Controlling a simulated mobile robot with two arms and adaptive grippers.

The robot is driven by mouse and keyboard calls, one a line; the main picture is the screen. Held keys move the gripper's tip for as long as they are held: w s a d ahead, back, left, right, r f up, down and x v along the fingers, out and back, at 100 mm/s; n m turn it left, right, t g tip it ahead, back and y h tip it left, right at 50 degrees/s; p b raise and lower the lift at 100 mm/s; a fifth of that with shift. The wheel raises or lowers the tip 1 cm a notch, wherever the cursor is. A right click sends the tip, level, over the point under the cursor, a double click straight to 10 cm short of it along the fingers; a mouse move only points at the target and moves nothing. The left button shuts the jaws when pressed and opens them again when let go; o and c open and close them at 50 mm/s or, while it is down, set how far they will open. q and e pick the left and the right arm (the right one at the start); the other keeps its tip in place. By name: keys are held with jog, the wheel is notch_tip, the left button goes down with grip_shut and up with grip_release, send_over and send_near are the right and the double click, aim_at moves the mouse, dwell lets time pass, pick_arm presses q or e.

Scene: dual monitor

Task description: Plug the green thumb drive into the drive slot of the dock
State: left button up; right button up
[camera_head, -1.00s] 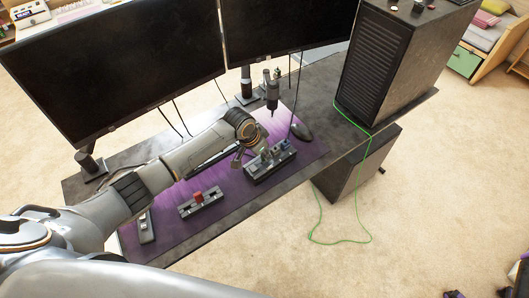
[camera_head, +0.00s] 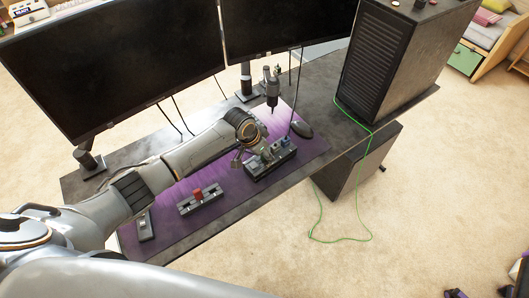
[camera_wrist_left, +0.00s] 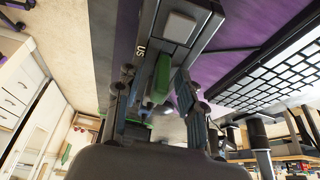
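The dark dock (camera_head: 262,170) lies on the purple mat, and its edge, marked with letters, shows in the left wrist view (camera_wrist_left: 186,28). The green thumb drive (camera_head: 264,151) is a small green block at the dock; it is larger in the left wrist view (camera_wrist_left: 160,80). My left gripper (camera_head: 243,156) is at the dock's left end. In the left wrist view its two fingers (camera_wrist_left: 158,98) stand on either side of the green drive, with gaps visible, so it looks open. How deep the drive sits in any slot is hidden. My right gripper is not in view.
A second small holder with a red piece (camera_head: 198,194) and a dark remote-like device (camera_head: 145,227) lie on the mat (camera_head: 222,210). A mouse (camera_head: 302,130) is right of the dock. Two monitors (camera_head: 110,70) stand behind; a computer tower (camera_head: 385,60) stands right. A green cable (camera_head: 366,185) hangs down.

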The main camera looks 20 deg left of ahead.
pick_arm(q)
jog(key=v, duration=1.2)
jog(key=shift+f, duration=0.1)
